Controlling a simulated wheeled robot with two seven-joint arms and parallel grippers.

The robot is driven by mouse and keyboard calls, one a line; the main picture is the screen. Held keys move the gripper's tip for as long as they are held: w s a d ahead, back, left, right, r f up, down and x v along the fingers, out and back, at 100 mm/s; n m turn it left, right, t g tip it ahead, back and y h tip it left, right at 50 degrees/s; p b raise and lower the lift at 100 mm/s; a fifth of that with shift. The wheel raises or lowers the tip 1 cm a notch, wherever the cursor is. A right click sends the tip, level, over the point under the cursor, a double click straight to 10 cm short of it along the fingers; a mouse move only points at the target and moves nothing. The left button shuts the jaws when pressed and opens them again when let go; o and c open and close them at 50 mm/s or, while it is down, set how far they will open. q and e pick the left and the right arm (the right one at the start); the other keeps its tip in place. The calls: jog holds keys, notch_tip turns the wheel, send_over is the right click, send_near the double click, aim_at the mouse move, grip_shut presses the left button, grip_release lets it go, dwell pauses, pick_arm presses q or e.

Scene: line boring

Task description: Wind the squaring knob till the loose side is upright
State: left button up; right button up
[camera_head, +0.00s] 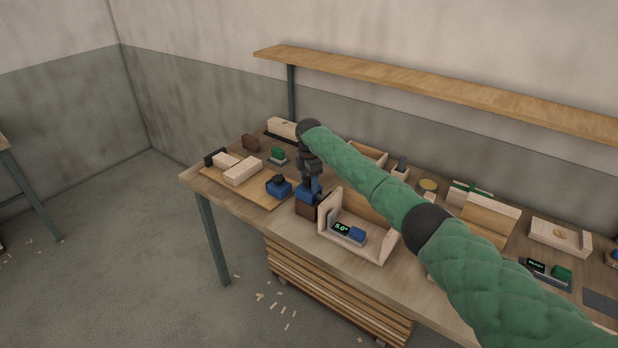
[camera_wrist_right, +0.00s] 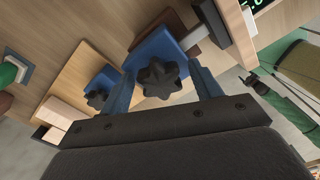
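My right gripper (camera_head: 309,182) points down over a blue clamp block (camera_head: 305,197) beside the left end of an open wooden box. In the right wrist view, the gripper (camera_wrist_right: 161,72) is open. Its fingers stand on either side of a black star-shaped knob (camera_wrist_right: 161,78), with gaps visible. The knob sits on the blue block (camera_wrist_right: 153,48); in the head view the gripper hides it. The box's left side board (camera_head: 326,208) stands close to the block; its small lean is hard to judge. A gauge (camera_head: 343,229) in the box reads 5.0°. My left gripper is not in view.
Wooden parts and another display (camera_head: 537,267) lie to the right. A shelf (camera_head: 430,85) runs above the bench.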

aim_at(309, 179)
jog(key=shift+r+p, duration=2.1)
jog(key=shift+r, duration=1.4)
